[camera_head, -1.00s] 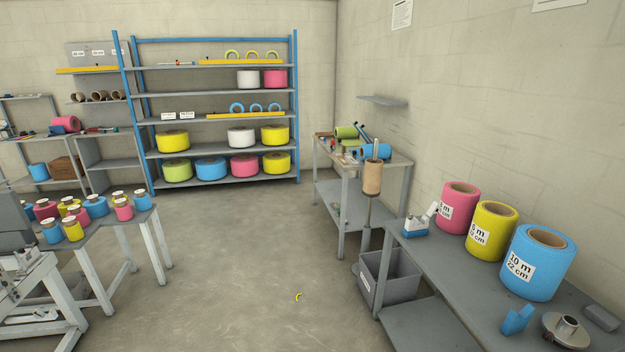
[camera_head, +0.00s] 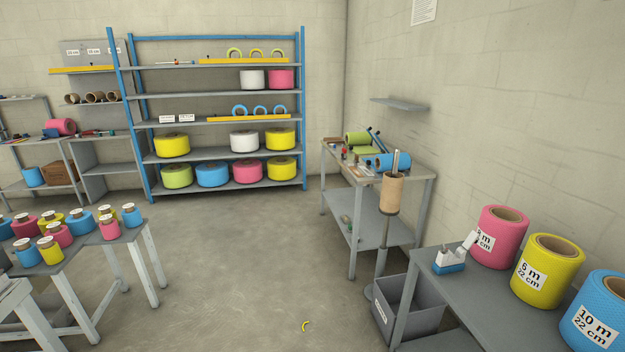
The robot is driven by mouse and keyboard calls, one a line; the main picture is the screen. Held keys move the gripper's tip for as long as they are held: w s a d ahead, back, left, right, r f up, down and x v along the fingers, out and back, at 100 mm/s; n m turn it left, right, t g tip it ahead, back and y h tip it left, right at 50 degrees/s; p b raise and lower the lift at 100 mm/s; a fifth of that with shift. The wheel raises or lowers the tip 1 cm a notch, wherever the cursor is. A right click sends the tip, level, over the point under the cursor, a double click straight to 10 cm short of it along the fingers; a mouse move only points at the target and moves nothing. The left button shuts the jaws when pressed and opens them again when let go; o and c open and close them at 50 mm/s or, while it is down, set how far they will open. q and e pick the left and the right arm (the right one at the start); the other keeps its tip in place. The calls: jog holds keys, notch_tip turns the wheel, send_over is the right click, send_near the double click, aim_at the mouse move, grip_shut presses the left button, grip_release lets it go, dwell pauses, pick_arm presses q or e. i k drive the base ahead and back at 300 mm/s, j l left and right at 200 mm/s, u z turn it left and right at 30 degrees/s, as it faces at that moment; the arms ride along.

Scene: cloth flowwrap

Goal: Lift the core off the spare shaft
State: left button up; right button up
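The core (camera_head: 392,193) is a brown cardboard tube, upright around the spare shaft (camera_head: 396,160). The shaft's light metal tip sticks out above the core. A grey post (camera_head: 382,262) carries the shaft, standing on the floor in front of a grey side table and beside a grey bin. Neither of my grippers shows in the head view, and the core stands well ahead of me, right of the middle.
The grey bin (camera_head: 408,304) stands at the post's foot. A right-hand table (camera_head: 449,288) holds pink, yellow and blue rolls and a tape dispenser (camera_head: 449,262). Small rolls fill a left table (camera_head: 131,234).

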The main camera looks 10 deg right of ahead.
aim_at(392, 189)
jog(key=i, duration=0.8)
jog(key=i+z, duration=0.2)
jog(key=i, duration=0.2)
jog(key=i+j+z, duration=0.2)
jog(key=i, duration=0.15)
jog(key=i+j+z, duration=0.15)
jog(key=i+z, duration=0.15)
jog(key=z, duration=0.15)
jog(key=i+j+z, duration=0.2)
jog(key=z, duration=0.2)
jog(key=i+j+z, duration=0.55)
jog(key=j+z, duration=0.3)
jog(key=i+j+z, duration=0.2)
jog(key=j, duration=0.15)
jog(key=j+z, duration=0.45)
jog(key=j, duration=0.25)
